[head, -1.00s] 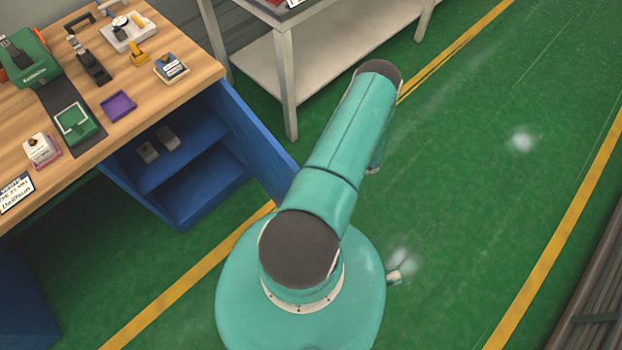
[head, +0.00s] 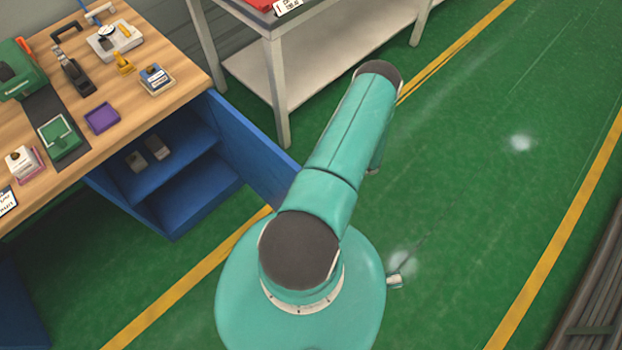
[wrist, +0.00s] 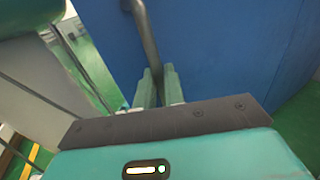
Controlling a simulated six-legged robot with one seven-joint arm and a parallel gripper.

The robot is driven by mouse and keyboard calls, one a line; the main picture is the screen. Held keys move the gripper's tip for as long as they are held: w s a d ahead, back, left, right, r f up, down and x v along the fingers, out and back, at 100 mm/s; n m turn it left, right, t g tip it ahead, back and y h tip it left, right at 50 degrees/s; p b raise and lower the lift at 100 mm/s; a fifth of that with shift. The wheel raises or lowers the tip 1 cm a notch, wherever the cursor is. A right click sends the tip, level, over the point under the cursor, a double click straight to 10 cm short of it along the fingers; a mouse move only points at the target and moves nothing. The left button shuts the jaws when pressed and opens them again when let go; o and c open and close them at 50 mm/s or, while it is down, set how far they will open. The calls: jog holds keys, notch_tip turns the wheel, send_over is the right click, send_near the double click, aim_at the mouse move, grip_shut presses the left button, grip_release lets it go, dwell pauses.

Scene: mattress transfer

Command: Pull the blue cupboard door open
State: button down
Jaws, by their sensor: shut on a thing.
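The blue cupboard door (head: 252,148) stands swung out from the blue cupboard (head: 165,212) under the wooden bench, and the shelves inside show. In the wrist view the door (wrist: 220,55) fills the middle and right as a flat blue panel. A grey bar handle (wrist: 147,38) runs down from the top of that view. My gripper (wrist: 159,82) is shut on the handle, which passes between its two fingers. In the head view my arm hides the gripper, the handle and the door's outer end.
A wooden bench (head: 117,150) with tools and small trays stands at the left. A white table (head: 277,85) stands behind the door, close to it. Two small boxes sit on the cupboard's shelf. Green floor (head: 470,190) is clear to the right.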

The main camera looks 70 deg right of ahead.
jog(key=shift+w+d+r, duration=0.15)
jog(key=shift+w, duration=0.3)
jog(key=c, duration=1.5)
grip_release()
jog(key=shift+w, duration=0.1)
jog(key=shift+s, duration=0.2)
jog(key=v, duration=1.3)
jog(key=shift+s+d, duration=0.15)
jog(key=shift+s, duration=0.2)
